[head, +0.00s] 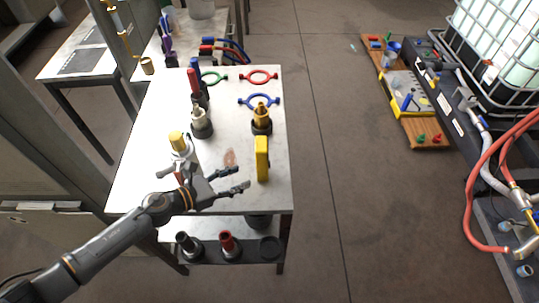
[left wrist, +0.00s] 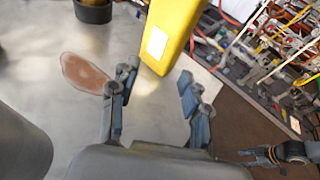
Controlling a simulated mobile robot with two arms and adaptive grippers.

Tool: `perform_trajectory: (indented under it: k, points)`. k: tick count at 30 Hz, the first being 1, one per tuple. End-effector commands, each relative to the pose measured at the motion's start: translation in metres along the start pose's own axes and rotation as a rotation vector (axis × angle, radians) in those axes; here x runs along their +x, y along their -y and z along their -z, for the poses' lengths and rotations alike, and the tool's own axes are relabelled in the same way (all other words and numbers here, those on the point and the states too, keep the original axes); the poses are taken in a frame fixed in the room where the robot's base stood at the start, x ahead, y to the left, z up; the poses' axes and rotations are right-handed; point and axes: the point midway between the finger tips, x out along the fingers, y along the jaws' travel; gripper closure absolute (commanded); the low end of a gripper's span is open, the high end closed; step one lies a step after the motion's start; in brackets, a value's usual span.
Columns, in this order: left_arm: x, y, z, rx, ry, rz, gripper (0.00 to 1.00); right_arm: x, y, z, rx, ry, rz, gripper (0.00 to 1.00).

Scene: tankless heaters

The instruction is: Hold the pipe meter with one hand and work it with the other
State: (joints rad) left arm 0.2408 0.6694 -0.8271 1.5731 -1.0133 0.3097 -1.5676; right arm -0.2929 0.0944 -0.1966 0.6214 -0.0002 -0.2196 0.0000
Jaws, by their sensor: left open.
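The yellow block-shaped device (head: 262,158), which I take to be the pipe meter, stands upright near the right edge of the white table. My left gripper (head: 240,178) is open and empty just left of it, over the tabletop, with the fingers pointing toward it. In the left wrist view the yellow device (left wrist: 172,30) with a white label is just beyond the open fingertips (left wrist: 157,78), apart from them. What looks like my right gripper (left wrist: 262,156) shows small at the lower right of the left wrist view; its jaws are unclear.
The table (head: 223,198) also bears a silver-and-yellow fitting (head: 180,145), brass-topped parts on dark bases (head: 262,122), and coloured rings (head: 258,77) at the back. A brownish patch (head: 229,158) marks the tabletop. Open floor (head: 345,190) lies right of the table.

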Motion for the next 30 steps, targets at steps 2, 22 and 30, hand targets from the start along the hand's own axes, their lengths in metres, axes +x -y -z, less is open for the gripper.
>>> perform_trajectory:
  k: [2,22,30]
  points:
    - [0.010,0.000,-0.001,0.000,0.001,0.001,0.53,0.000,0.005,-0.001,0.002,0.001,0.006,0.60]
    - [0.088,0.000,0.000,0.002,0.000,0.001,0.53,0.015,0.009,-0.006,0.002,0.007,0.011,0.60]
    - [0.090,0.000,0.000,0.001,-0.001,0.001,0.53,0.015,0.010,-0.006,0.002,0.007,0.011,0.60]
